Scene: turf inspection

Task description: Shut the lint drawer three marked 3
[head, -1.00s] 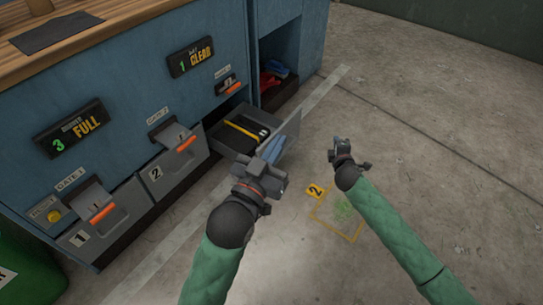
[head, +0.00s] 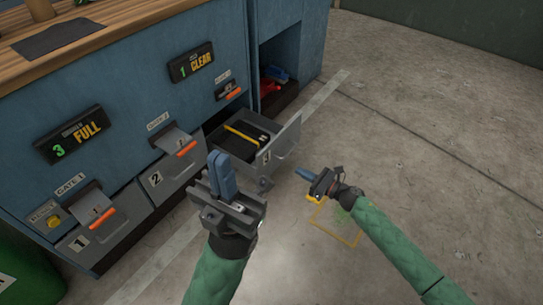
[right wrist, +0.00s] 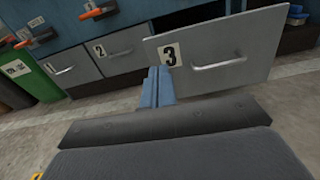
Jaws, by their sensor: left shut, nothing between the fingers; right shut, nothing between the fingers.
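The lint drawer marked 3 (head: 286,146) stands pulled out of the blue cabinet, with a black insert and a yellow strip inside. Its grey front, number 3 plate and bar handle show in the right wrist view (right wrist: 215,50). My right gripper (head: 302,174) is shut and empty, its blue fingers pointing at the drawer front from outside. In the right wrist view its fingertips (right wrist: 158,72) overlap the front's lower left, below the 3; contact cannot be told. My left gripper (head: 218,158) is shut and empty, fingers up, left of the open drawer, before drawer 2.
Drawer 2 (head: 172,172) and drawer 1 (head: 100,238) look shut, with orange-tipped gate levers above them. Display panels read 3 FULL (head: 73,134) and 1 CLEAR (head: 191,62). A green bin (head: 28,265) stands at lower left. The concrete floor to the right is open.

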